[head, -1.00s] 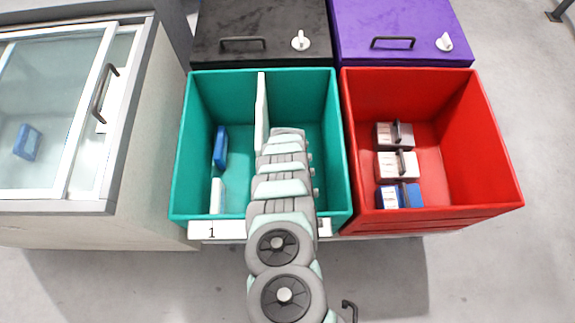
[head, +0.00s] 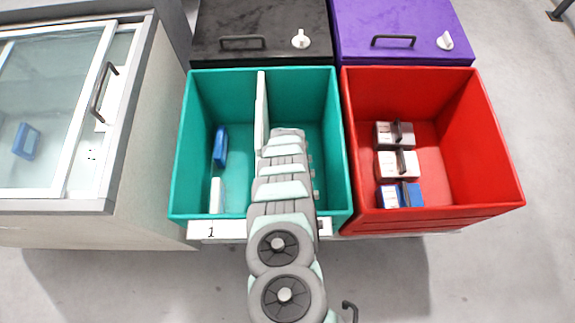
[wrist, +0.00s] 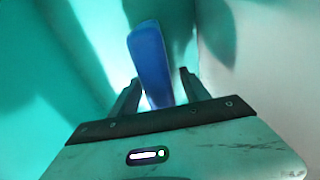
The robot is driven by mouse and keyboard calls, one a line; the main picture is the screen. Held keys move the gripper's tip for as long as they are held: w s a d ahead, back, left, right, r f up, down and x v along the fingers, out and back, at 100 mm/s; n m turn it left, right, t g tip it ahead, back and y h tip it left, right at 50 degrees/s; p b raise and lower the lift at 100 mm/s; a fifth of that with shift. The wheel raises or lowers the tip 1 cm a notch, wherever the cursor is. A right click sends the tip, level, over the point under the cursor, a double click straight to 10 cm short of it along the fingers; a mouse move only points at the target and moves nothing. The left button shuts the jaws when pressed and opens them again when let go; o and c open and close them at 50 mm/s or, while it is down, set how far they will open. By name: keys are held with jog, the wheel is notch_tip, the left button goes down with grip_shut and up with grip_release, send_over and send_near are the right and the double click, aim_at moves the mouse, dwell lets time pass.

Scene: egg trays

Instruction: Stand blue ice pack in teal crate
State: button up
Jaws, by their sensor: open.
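The teal crate (head: 332,190) stands open in the middle of the head view, split by a pale upright divider (head: 262,110). In the wrist view a blue ice pack (wrist: 150,60) stands on edge, slightly tilted in the picture, between the two fingers of my gripper (wrist: 158,80). The fingers are open, one on each side of it. Teal walls and a pale surface surround it. In the head view my arm reaches into the right part of the crate and hides the gripper and this pack.
The crate's left part holds another blue pack (head: 220,147) and a white pack (head: 217,195). A red crate (head: 490,150) with several boxy packs is to the right. A glass-topped freezer (head: 60,205) stands at left. Black (head: 265,15) and purple (head: 420,18) lidded boxes are behind.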

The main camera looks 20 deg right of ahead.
jog(key=r+p, duration=0.1)
jog(key=r, duration=0.2)
jog(key=r+p, duration=0.1)
jog(key=r, duration=0.2)
jog(key=r+p, duration=0.2)
jog(key=r, duration=0.1)
jog(key=shift+s+a, duration=0.2)
jog(key=shift+s, duration=0.2)
jog(key=shift+s+r+p, duration=0.2)
jog(key=shift+r+p, duration=0.1)
jog(key=shift+r, duration=0.55)
